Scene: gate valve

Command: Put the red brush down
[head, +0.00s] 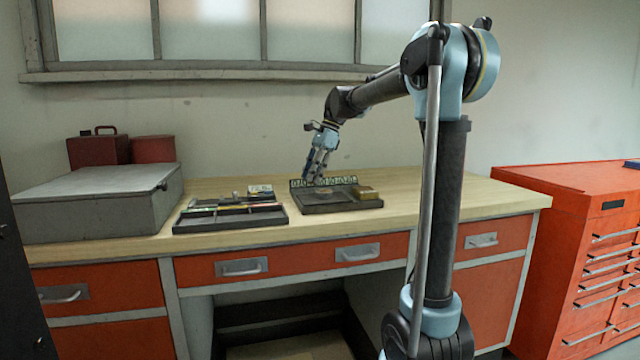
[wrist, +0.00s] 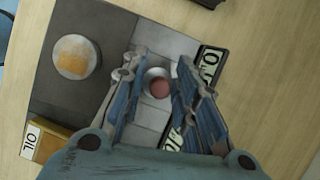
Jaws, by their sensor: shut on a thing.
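My gripper (head: 313,176) points down over the right-hand dark tray (head: 335,206) on the bench. In the wrist view its fingers (wrist: 157,78) stand on either side of a small round reddish end with a pale ring around it. I take this for the red brush (wrist: 160,88) seen end-on, held in the fingers. Its lower part is hidden, so I cannot tell whether it touches the tray.
A black plate with pale markings (wrist: 210,65) stands close beside the right finger. A round tin (wrist: 76,57) and a yellow oil box (wrist: 50,141) are to the left. Another tray (head: 232,223) holds long tools. A grey case (head: 95,205) is at far left. Front bench top is clear.

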